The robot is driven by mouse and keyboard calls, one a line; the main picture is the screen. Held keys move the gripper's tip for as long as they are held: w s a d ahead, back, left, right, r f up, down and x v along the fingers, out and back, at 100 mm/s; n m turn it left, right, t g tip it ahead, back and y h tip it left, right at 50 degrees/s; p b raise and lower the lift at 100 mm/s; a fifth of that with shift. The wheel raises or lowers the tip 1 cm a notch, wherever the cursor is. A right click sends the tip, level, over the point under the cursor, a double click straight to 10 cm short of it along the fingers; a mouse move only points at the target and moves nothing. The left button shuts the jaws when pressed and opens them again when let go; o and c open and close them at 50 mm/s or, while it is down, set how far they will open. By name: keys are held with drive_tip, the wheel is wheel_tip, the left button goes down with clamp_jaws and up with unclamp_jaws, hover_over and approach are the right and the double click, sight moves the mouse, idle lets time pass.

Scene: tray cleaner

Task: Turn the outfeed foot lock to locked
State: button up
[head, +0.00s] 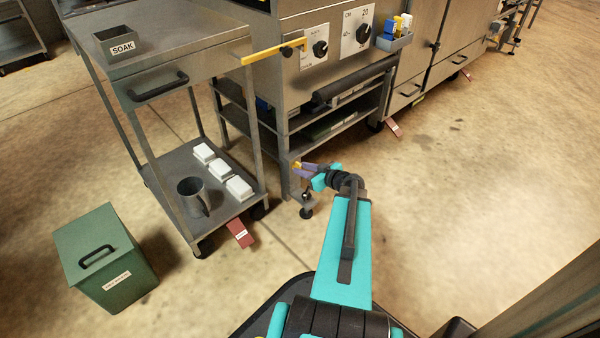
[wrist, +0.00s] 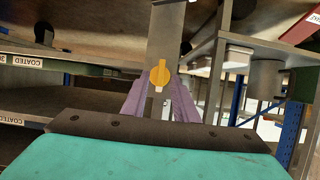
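The outfeed foot lock appears as a small yellow knob (wrist: 160,75) on a steel leg in the wrist view, with its bar along the leg and a pale tip at its lower end. In the head view the yellow knob (head: 297,166) is at the machine's near leg, low above a caster, and very small. My gripper (head: 304,169) reaches it from the right. In the wrist view its purple fingers (wrist: 159,90) stand apart on either side of the leg, with the knob between or just beyond their tips. I see no clear contact. Any lock marking is unreadable.
A steel trolley (head: 182,80) with a SOAK bin (head: 118,46), a mug (head: 193,196) and white blocks stands left of the leg. A red pedal (head: 240,232) sticks out below it. A green box (head: 105,258) stands on the floor.

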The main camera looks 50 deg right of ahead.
drive_tip(key=shift+w+f, duration=0.15)
drive_tip(key=shift+w, duration=0.3)
